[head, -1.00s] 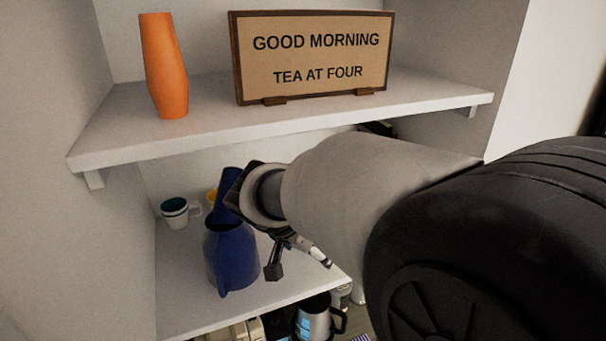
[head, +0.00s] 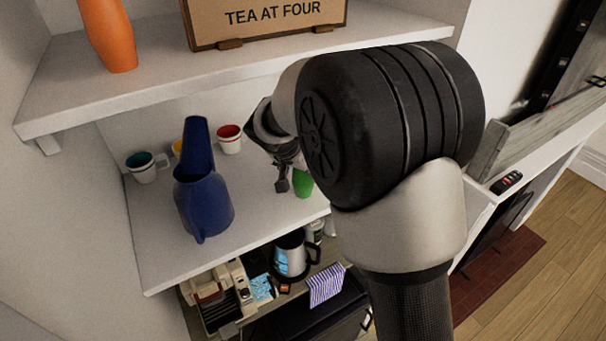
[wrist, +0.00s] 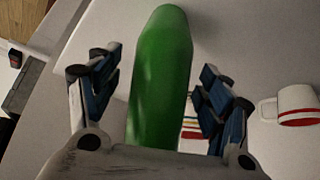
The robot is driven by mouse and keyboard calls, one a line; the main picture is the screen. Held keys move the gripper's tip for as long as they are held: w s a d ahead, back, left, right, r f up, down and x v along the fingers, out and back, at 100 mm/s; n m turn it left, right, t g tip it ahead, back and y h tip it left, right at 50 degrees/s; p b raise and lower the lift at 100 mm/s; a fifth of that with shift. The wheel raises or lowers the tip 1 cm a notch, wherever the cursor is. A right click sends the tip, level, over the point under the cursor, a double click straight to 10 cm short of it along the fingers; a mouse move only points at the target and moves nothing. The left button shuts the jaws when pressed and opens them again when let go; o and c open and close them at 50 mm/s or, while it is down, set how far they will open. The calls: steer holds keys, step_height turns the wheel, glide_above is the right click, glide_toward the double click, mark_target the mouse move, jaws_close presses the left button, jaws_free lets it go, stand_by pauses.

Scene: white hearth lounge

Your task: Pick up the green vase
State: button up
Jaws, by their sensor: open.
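The green vase (wrist: 160,75) stands out in the wrist view, between the two fingers of my open gripper (wrist: 160,85). A gap shows between the vase and each finger; I cannot tell any contact. In the head view only a small part of the green vase (head: 303,183) shows on the middle shelf, mostly hidden by my arm. My gripper (head: 283,175) is beside it there, partly hidden by the arm.
A blue jug (head: 203,200) and a taller blue vase (head: 197,147) stand left on the shelf (head: 165,255). Cups (head: 147,166) sit behind, with a red-banded mug (wrist: 298,105) near the gripper. An orange vase (head: 107,35) and sign (head: 265,22) are above.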

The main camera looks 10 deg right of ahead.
steer(key=shift+c, duration=0.2)
steer(key=c, duration=1.3)
steer(key=shift+r, duration=0.1)
